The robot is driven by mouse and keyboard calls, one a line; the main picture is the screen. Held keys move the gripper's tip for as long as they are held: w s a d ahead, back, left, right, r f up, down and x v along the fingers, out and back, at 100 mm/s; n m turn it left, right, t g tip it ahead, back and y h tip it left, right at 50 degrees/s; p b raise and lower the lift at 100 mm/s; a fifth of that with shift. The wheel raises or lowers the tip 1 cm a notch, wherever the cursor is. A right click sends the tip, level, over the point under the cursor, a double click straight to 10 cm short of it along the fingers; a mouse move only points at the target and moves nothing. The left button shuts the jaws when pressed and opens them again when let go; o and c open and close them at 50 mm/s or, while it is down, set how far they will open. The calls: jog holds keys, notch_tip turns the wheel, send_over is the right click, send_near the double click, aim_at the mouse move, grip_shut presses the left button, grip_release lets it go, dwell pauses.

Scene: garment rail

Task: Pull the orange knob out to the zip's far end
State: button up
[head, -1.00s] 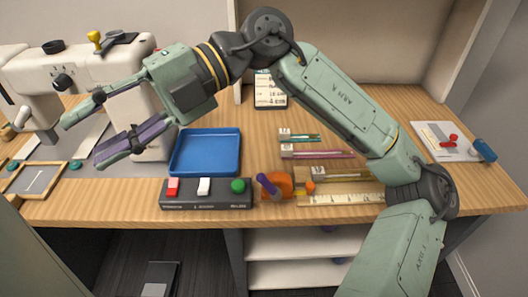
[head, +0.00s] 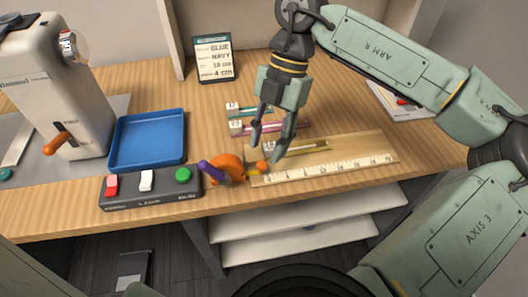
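The small orange knob (head: 262,166) is at the left end of the wooden board (head: 350,150), by the start of the white ruler strip (head: 320,171). A gold-brown zip (head: 312,146) lies along the board above the ruler. My gripper (head: 266,148) points down, just above and behind the knob in the picture. Its two fingers are apart with nothing between them. I cannot tell how high the fingertips are above the board. The gripper hides the zip's left part.
An orange round thing with a purple handle (head: 228,168) stands just left of the knob. Further left are a button box (head: 150,187), a blue tray (head: 148,140) and a sewing machine (head: 60,90). Teal (head: 248,110) and pink (head: 285,126) zips and a sign (head: 212,60) are behind.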

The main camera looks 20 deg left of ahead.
aim_at(263, 163)
jog(key=shift+x, duration=1.95)
jog(key=shift+c, duration=0.5)
grip_shut()
